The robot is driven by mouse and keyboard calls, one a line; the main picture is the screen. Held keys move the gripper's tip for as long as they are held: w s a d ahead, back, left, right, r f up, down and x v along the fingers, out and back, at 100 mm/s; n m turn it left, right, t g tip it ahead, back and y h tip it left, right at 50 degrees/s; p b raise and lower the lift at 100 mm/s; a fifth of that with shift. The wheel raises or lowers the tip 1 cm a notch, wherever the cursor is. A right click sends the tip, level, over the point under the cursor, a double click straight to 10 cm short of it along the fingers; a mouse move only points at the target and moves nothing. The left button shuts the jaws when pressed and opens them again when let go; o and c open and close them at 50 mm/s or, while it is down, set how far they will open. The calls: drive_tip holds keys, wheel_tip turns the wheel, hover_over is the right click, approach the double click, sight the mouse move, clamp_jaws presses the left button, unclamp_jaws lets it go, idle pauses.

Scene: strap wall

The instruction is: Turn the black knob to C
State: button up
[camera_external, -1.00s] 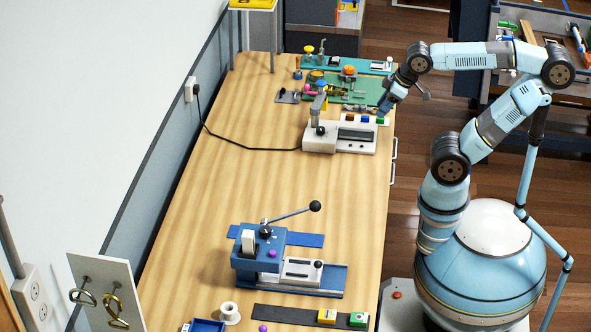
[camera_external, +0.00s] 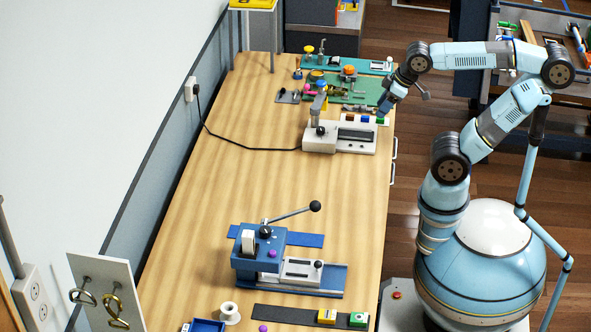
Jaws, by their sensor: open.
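My gripper (camera_external: 383,108) is at the far right side of the bench, pointing down just beside the white device (camera_external: 312,141). It is small in view, holds nothing that I can make out, and is open. The white device has a small black knob (camera_external: 320,130) on its left part and a dark panel on its right. A blue press (camera_external: 258,262) nearer the front has a lever with a black ball (camera_external: 315,206) and another small black knob (camera_external: 318,264). Which black knob carries a letter C, and any knob's setting, is too small to tell.
Green boards with small fittings (camera_external: 362,86) lie behind the white device. A black cable (camera_external: 240,141) runs from it to the wall socket (camera_external: 190,90). A dark strip with yellow and green blocks (camera_external: 290,314) lies at the front. The middle of the wooden bench (camera_external: 260,185) is clear.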

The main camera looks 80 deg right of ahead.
drive_tip(key=shift+o, duration=0.7)
drive_tip(key=w+a+r+m, duration=0.1)
drive_tip(key=w+a+r, duration=0.1)
drive_tip(key=w, duration=0.3)
drive_tip(key=w+a+r+g, duration=0.1)
drive_tip(key=w+a+r, duration=0.2)
drive_tip(key=w+a, duration=0.1)
drive_tip(key=shift+w+r+m+y, duration=0.3)
drive_tip(key=shift+w+m+y, duration=0.1)
drive_tip(key=shift+w, duration=0.15)
drive_tip(key=m+g, duration=0.5)
hover_over(265, 230)
wheel_tip(265, 230, down, 6)
drive_tip(key=shift+h, duration=0.4)
wheel_tip(265, 230, down, 13)
drive_tip(key=shift+f, duration=0.2)
drive_tip(key=shift+c, duration=0.2)
drive_tip(key=c, duration=1)
